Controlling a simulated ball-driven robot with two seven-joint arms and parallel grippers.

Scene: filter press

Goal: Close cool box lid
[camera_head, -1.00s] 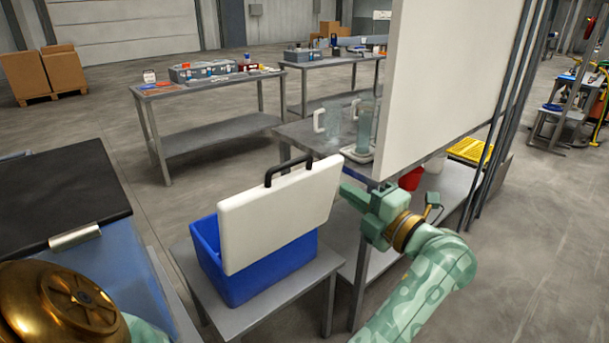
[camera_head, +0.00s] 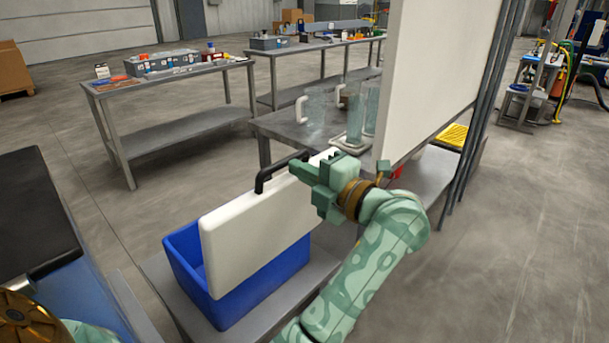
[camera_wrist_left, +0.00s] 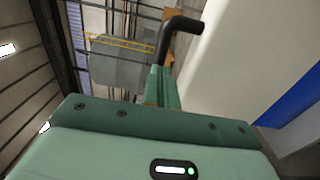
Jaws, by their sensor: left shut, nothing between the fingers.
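The cool box is a blue open box (camera_head: 265,292) on a low grey stand. Its white lid (camera_head: 255,225) stands up on edge, tilted, with a black handle (camera_head: 270,175) on its upper edge. My left gripper (camera_head: 296,169) is shut and empty at the lid's upper right part, close to the handle. It hides that corner of the lid; I cannot tell whether they touch. In the left wrist view the shut fingers (camera_wrist_left: 160,88) are beside the black handle (camera_wrist_left: 178,32), with the white lid (camera_wrist_left: 235,55) to the right. My right gripper is out of view.
Behind the cool box a grey bench (camera_head: 275,124) holds clear jugs (camera_head: 355,125). A large white panel (camera_head: 430,75) stands close behind my left gripper. A blue unit with a black top (camera_head: 35,215) is at the left. The floor at the right is open.

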